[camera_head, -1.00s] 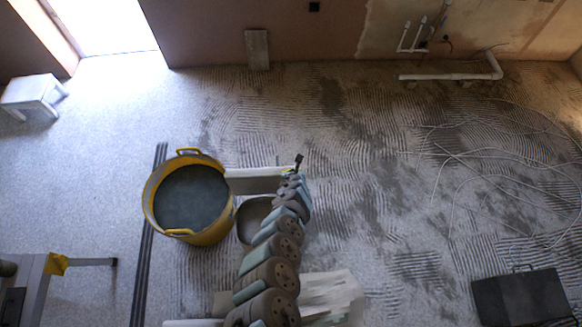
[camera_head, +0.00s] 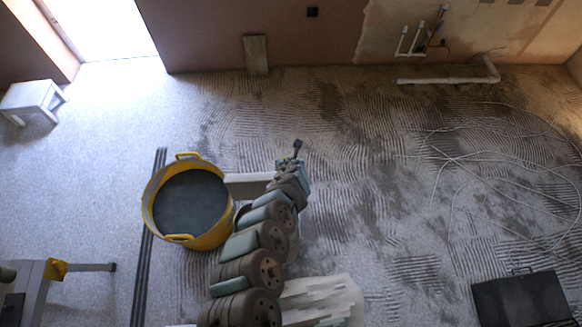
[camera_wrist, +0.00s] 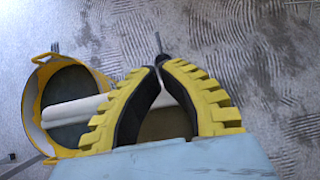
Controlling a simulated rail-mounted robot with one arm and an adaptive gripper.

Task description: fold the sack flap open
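My gripper (camera_wrist: 160,68) has yellow toothed fingers with black inner pads. Its tips meet or nearly meet, with no clear hold on anything. A brownish-grey surface (camera_wrist: 165,124), possibly the sack, shows between and beneath the fingers. A white bar-like strip (camera_wrist: 75,111) runs from the tub to the left finger; it may be the flap, but I cannot tell. It also shows in the head view (camera_head: 248,185), where my arm covers its right end. A thin grey rod (camera_wrist: 158,42) with a dark end stands just beyond the fingertips; contact is unclear. The fingers are hidden in the head view.
A yellow tub (camera_head: 222,236) of dark material stands left of my arm. A whitish sheet (camera_head: 350,293) lies on the right, with a black box (camera_head: 520,298) farther right. Loose cables (camera_head: 470,160) and a white pipe (camera_head: 440,81) lie beyond.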

